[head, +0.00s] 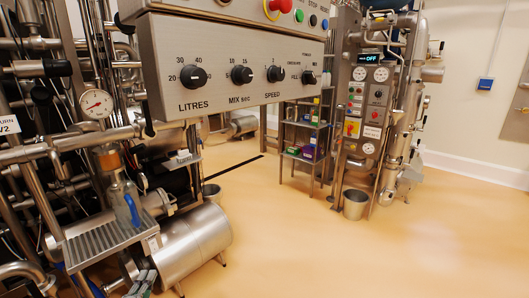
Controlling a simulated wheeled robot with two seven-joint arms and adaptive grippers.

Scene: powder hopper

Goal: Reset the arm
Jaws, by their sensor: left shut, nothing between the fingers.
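My left gripper (144,281) shows only in part at the bottom edge of the head view, left of centre. Its fingers are shut with nothing between them. It is in front of the steel cylinder (195,245), below the slatted steel shelf (105,240); I cannot tell how far apart they are. The rest of the left arm is mostly out of the picture. My right gripper is not in view.
A control panel (225,62) with several black knobs hangs close at the top. Pipes and a gauge (97,103) crowd the left. A machine with an OFF display (369,57), a bucket (355,204) and a shelf rack (305,140) stand behind. Floor at right is clear.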

